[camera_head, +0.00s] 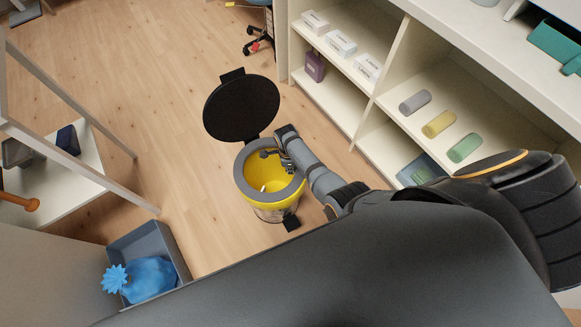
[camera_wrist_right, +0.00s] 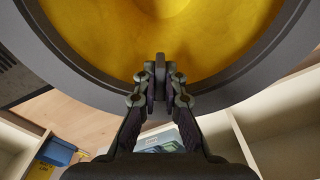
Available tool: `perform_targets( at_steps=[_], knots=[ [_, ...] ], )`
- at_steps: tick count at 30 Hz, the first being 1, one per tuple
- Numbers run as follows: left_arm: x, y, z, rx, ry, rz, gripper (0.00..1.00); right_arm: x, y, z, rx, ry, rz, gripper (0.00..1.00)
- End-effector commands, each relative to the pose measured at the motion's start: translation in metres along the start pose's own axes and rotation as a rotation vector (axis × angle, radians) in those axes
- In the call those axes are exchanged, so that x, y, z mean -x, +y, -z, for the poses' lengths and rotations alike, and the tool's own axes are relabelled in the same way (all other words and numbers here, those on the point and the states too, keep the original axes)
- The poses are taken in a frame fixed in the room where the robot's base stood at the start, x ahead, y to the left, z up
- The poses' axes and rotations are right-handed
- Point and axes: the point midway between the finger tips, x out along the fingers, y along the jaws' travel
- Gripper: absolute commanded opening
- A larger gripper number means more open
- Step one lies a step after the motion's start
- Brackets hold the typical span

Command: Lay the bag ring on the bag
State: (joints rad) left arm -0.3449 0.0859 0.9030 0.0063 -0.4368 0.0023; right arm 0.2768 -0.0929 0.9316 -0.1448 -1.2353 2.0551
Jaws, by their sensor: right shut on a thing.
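The bag ring (camera_head: 244,168) is a flat grey ring at the mouth of the round bin. The yellow bag (camera_head: 270,205) lines the bin, and its edge shows outside and below the ring. My right gripper (camera_head: 272,153) is at the ring's far right side, shut on it. In the right wrist view the closed fingertips (camera_wrist_right: 160,76) are at the inner edge of the ring (camera_wrist_right: 75,80), with the yellow bag (camera_wrist_right: 165,35) beyond. I cannot tell whether the ring touches the bag all round. My left gripper is out of view.
The black lid (camera_head: 242,108) stands open behind the bin. A pedal (camera_head: 292,224) sticks out at its front. A shelf unit (camera_head: 366,104) stands to the right. A grey crate (camera_head: 120,246) with a tied blue bag (camera_head: 150,279) is at lower left. Floor left of the bin is free.

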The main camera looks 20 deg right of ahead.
Motion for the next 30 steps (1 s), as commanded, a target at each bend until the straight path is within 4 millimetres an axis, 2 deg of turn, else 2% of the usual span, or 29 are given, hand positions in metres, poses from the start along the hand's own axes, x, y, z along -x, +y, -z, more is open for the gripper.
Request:
perform_targets(
  at_steps=[2, 3, 9, 20, 23, 30],
  knots=[
    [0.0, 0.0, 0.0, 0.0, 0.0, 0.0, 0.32, 0.0, 0.0, 0.0, 0.0, 0.0, 0.0, 0.0],
    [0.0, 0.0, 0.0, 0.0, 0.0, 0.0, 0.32, 0.0, 0.0, 0.0, 0.0, 0.0, 0.0, 0.11],
    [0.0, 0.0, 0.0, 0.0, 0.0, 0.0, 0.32, 0.0, 0.0, 0.0, 0.0, 0.0, 0.0, 0.35],
    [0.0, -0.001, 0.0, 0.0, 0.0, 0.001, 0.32, 0.006, 0.0, 0.0, 0.0, -0.001, 0.001, 0.35],
    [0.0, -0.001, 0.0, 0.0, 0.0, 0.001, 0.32, 0.021, -0.001, -0.001, 0.0, -0.002, 0.003, 0.35],
    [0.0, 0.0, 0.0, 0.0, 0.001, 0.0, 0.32, 0.079, -0.001, -0.001, -0.001, -0.003, 0.004, 0.35]
  ],
)
